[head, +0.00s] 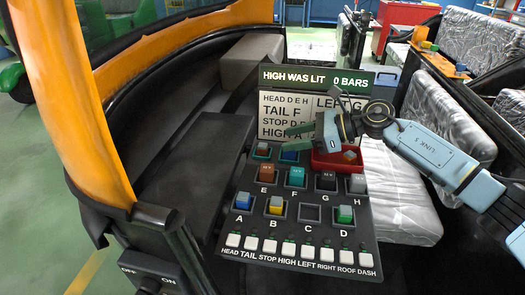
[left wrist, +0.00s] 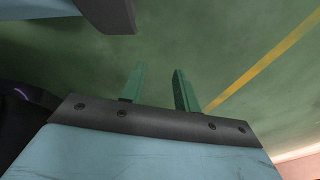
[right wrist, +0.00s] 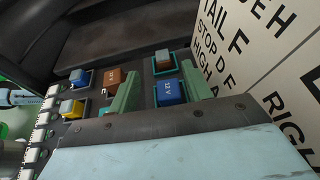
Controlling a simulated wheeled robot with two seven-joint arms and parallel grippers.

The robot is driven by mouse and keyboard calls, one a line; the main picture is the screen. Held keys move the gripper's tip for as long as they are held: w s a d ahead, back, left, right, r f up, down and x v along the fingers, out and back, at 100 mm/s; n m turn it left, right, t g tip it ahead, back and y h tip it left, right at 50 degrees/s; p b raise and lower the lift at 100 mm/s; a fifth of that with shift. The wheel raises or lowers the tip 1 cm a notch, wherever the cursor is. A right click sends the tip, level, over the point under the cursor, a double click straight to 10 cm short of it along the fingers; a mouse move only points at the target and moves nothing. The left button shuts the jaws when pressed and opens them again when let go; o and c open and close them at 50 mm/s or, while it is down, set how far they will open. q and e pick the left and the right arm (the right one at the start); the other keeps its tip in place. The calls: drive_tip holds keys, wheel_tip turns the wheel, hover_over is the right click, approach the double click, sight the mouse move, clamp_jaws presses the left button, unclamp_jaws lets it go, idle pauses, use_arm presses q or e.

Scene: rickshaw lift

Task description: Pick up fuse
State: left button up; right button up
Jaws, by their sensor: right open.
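The fuse panel (head: 245,185) holds several colored fuses. Blue fuse (head: 243,200), yellow fuse (head: 276,205) and green fuse (head: 345,214) sit at A, B and D; socket C (head: 310,213) is empty. My right gripper (head: 299,137) is open above the panel's upper row. In the right wrist view, a blue 12V fuse (right wrist: 168,92) shows between its fingers, a grey fuse (right wrist: 164,60) beyond. My left gripper (left wrist: 159,88) is open and empty over the floor.
A sign board (head: 285,112) with printed letters stands behind the panel, close to my right gripper. A red tray (head: 325,165) holding a fuse (head: 349,157) is right of the gripper. White switches (head: 298,249) line the panel's front. An orange pillar (head: 80,100) stands left.

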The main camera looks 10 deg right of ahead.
sight(265, 145)
drive_tip(key=shift+b+x, duration=0.4)
drive_tip(key=shift+x, duration=2.8)
use_arm(q)
drive_tip(key=shift+w+d+r, duration=0.1)
drive_tip(key=shift+w+r, duration=0.65)
drive_tip(key=shift+w, duration=0.1)
use_arm(e)
drive_tip(key=shift+w+d+f, duration=0.1)
drive_tip(key=shift+d+f, duration=0.05)
drive_tip(key=c, duration=1.1)
